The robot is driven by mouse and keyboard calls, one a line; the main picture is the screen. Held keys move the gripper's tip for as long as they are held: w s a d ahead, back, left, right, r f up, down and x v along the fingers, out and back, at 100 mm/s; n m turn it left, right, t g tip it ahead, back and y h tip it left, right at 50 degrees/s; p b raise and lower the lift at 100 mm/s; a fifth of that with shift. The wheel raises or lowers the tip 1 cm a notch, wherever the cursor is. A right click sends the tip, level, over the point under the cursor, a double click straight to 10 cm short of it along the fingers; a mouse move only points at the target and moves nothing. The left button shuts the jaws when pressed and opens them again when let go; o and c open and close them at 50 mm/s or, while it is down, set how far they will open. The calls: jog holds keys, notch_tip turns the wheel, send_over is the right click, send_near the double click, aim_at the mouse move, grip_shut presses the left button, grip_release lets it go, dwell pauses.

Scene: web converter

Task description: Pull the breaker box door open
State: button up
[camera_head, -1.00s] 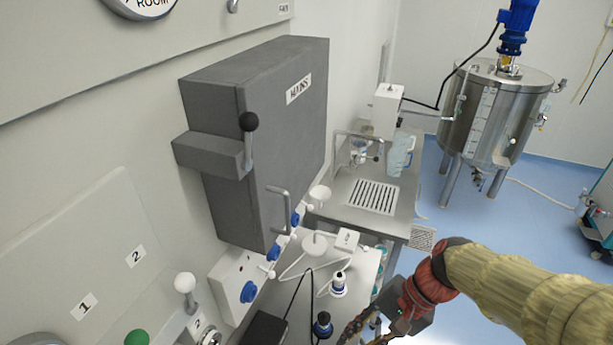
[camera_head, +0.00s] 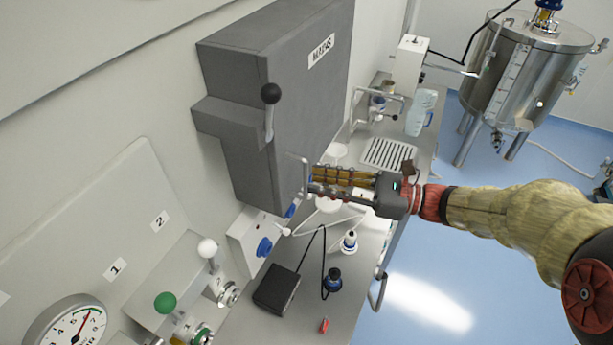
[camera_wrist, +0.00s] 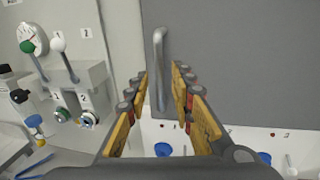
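The grey breaker box (camera_head: 300,110) is mounted on the wall, with its door shut. A black-knobbed lever (camera_head: 270,108) stands at its left side. The metal door handle (camera_head: 304,180) is low on the door front; in the wrist view this handle (camera_wrist: 159,62) runs down between my finger pads. My gripper (camera_head: 318,184) is at the handle with its fingers pointing at the door. The wrist view shows my gripper (camera_wrist: 158,98) open, a finger on each side of the handle's lower part. Whether a finger touches the handle I cannot tell.
Below the box is a bench (camera_head: 345,300) with a black block (camera_head: 277,290) and blue-and-white fittings. Valves with white (camera_head: 207,248) and green (camera_head: 165,302) knobs and a gauge (camera_head: 68,325) are at lower left. A steel tank (camera_head: 525,80) stands at the back right.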

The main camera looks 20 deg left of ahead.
aim_at(306, 194)
jog(key=shift+s+a, duration=0.2)
jog(key=shift+a, duration=1.75)
jog(key=shift+c, duration=0.3)
grip_shut()
